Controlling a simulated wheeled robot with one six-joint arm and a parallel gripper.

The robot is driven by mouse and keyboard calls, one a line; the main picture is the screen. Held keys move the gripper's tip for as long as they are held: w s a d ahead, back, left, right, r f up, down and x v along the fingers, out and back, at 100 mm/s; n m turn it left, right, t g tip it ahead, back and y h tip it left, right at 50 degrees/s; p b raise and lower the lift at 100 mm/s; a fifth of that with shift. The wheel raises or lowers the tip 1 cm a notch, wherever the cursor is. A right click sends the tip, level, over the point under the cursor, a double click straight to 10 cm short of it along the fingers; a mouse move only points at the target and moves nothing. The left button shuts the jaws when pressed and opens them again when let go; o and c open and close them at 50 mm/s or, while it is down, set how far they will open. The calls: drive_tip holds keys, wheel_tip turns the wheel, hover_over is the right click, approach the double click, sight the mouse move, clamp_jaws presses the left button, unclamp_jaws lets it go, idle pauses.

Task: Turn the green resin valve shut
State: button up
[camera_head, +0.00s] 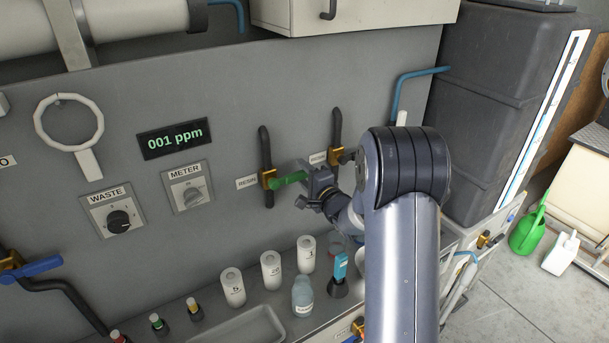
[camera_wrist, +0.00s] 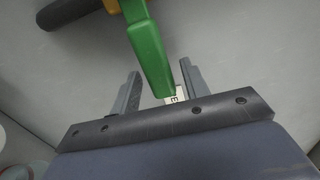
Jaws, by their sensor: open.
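The green resin valve handle (camera_head: 288,179) sticks out sideways to the right from a brass valve body (camera_head: 268,180) on a black vertical pipe, beside the RESIN label (camera_head: 247,182). My gripper (camera_head: 308,180) is at the handle's free end. In the wrist view the green handle (camera_wrist: 150,55) reaches down between the two fingers of my open gripper (camera_wrist: 160,85). A gap shows on both sides of the handle, so the fingers are apart from it. Part of a label shows behind the handle's tip.
A second black pipe with a brass valve (camera_head: 338,156) stands right of my gripper. The shelf below holds several white cylinders (camera_head: 271,270), a bottle (camera_head: 302,297) and a tray (camera_head: 240,329). A display (camera_head: 174,138) reads 001 ppm.

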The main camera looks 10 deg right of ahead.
drive_tip(key=b+v, duration=0.2)
drive_tip(key=v, duration=0.8)
drive_tip(key=shift+s+b, duration=0.35)
drive_tip(key=shift+s, duration=0.05)
drive_tip(key=shift+d+r, duration=0.1)
drive_tip(key=p+x, duration=0.2)
drive_tip(key=x, duration=0.8)
drive_tip(key=shift+w+p, duration=0.4)
drive_tip(key=shift+r, duration=0.1)
